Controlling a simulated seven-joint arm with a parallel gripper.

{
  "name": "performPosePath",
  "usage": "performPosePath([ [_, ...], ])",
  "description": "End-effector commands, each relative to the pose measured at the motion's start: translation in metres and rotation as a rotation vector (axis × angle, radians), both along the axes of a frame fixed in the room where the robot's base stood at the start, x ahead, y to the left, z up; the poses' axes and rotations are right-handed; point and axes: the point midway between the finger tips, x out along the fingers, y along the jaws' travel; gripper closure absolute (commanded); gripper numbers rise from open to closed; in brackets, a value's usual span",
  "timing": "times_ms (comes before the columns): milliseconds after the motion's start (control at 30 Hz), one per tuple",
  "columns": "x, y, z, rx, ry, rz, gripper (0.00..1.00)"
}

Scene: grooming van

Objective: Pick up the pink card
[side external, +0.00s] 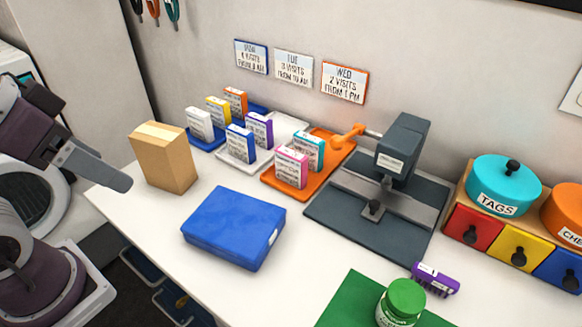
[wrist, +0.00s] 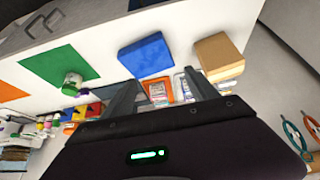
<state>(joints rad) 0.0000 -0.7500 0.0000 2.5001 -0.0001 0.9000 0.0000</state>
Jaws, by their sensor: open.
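The pink card (side external: 291,167) stands upright at the front of the orange tray (side external: 272,184), with a teal-edged card (side external: 311,148) close behind it. My gripper (side external: 122,182) is at the left in the side view, raised near the table's left end, well away from the card and left of the cardboard box. In the wrist view my gripper (wrist: 160,77) has its fingers apart with nothing held.
A cardboard box (side external: 163,157) and a blue case (side external: 234,228) stand on the table between my gripper and the trays. More cards stand on the white and blue trays behind. A grey press (side external: 402,150) is right of the orange tray.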

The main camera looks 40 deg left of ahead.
Motion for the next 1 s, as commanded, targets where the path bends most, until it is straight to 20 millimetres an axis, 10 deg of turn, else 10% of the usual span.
performPosePath([
  [133,0.0,0.0,0.0,0.0,0.0,0.0,0.02],
  [467,0.007,-0.001,0.0,0.004,-0.001,-0.029,0.02],
  [767,0.171,-0.009,-0.062,0.365,-0.089,-0.684,0.02],
  [1000,0.282,-0.01,-0.158,1.287,-0.088,-1.412,0.02],
])
